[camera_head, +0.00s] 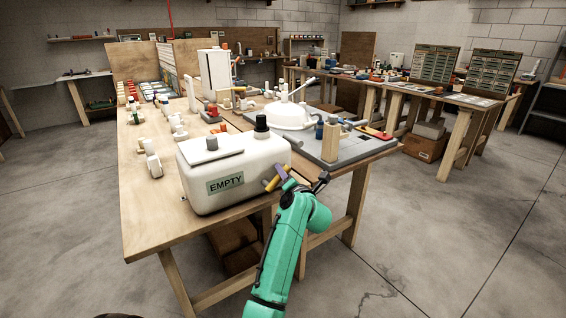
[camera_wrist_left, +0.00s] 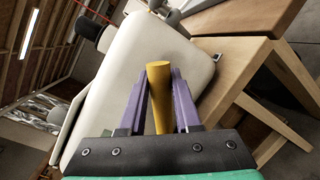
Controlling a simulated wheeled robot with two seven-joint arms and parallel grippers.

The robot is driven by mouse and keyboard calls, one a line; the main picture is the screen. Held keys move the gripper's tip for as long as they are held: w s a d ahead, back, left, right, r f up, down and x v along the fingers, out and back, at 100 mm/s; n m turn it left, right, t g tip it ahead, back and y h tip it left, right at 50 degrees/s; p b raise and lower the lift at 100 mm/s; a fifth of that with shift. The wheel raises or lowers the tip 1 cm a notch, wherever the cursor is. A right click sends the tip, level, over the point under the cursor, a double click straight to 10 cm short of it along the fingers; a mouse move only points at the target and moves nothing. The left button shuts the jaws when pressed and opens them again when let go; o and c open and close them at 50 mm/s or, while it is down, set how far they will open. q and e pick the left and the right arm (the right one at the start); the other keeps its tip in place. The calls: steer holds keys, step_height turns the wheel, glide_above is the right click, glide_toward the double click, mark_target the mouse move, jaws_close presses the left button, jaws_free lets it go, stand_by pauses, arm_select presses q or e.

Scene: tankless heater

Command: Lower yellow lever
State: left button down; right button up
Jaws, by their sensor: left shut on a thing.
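The yellow lever (camera_head: 271,184) sticks out from the right end of a white tank (camera_head: 214,187) labelled EMPTY. In the left wrist view the lever (camera_wrist_left: 159,88) is a rounded yellow bar between the two purple fingers. My left gripper (camera_head: 279,178) is at the lever and shut on it, with a finger on each side (camera_wrist_left: 160,85). The tank (camera_wrist_left: 148,55) fills the space behind the lever in the wrist view. The lever's mount on the tank is hidden. My right gripper is in neither view.
The tank stands on the near corner of a wooden table (camera_head: 141,222). A grey board (camera_head: 349,148) with a white domed unit (camera_head: 283,116) lies behind it. Several small fittings stand at the table's left. The floor to the right is clear.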

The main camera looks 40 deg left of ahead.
arm_select(q)
steer(key=f+m+p, duration=0.1)
steer(key=m+p, duration=0.1)
steer(key=p, duration=0.1)
steer(key=f+m+g+p, duration=0.1)
steer(key=m+p, duration=0.1)
steer(key=p, duration=0.2)
steer(key=w+f+m+g+p, duration=0.1)
steer(key=m+p, duration=0.1)
steer(key=p, duration=0.1)
steer(key=shift+w+d+f+h+p, duration=0.1)
steer(key=shift+d+f+h+p, duration=0.05)
steer(key=shift+f+h+p, duration=0.2)
steer(key=shift+f+m, duration=0.1)
steer(key=shift+m, duration=0.2)
steer(key=c, duration=0.6)
jaws_free()
